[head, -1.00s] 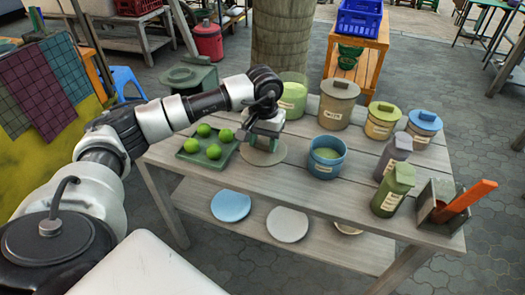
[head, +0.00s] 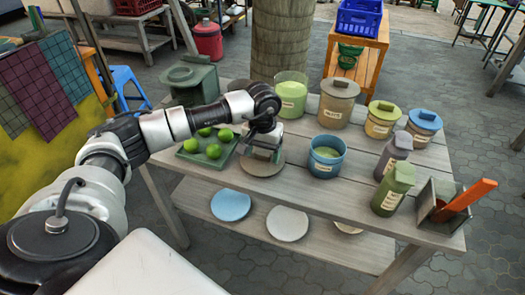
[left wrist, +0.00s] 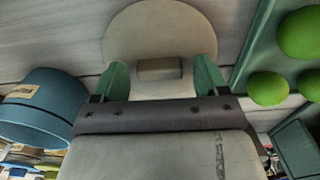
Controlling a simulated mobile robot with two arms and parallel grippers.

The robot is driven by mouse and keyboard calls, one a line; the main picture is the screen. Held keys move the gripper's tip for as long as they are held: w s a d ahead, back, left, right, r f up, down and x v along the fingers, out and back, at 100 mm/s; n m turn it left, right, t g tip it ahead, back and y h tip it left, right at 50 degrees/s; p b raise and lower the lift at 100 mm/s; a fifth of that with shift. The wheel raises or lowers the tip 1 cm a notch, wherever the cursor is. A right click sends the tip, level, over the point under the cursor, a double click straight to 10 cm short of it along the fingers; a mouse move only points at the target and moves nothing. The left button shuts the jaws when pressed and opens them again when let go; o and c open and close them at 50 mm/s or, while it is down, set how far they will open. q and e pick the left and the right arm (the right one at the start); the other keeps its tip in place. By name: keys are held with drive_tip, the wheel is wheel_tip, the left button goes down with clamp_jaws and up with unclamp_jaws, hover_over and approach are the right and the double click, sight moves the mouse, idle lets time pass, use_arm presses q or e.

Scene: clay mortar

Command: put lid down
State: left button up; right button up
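A round grey-beige lid (head: 262,165) is at the tabletop, between the green tray and the blue pot, under my left gripper (head: 265,152). In the left wrist view the lid (left wrist: 160,25) shows with its small block-shaped knob (left wrist: 160,68). The green-padded fingertips of my left gripper (left wrist: 161,80) are spread to either side of the knob, with narrow gaps visible. The lid looks flat on the planks; its underside is hidden. My right gripper is not in view.
The blue open pot (head: 327,157) stands right of the lid. The green tray (head: 190,155) with green fruit is left. An open green jar (head: 291,95) and a lidded taupe jar (head: 338,103) stand behind. Plates lie on the lower shelf.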

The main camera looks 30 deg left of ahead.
sight(262, 153)
use_arm(q)
drive_tip(key=shift+r, duration=0.2)
wheel_tip(262, 153, up, 3)
drive_tip(key=shift+f, duration=0.15)
wheel_tip(262, 153, up, 9)
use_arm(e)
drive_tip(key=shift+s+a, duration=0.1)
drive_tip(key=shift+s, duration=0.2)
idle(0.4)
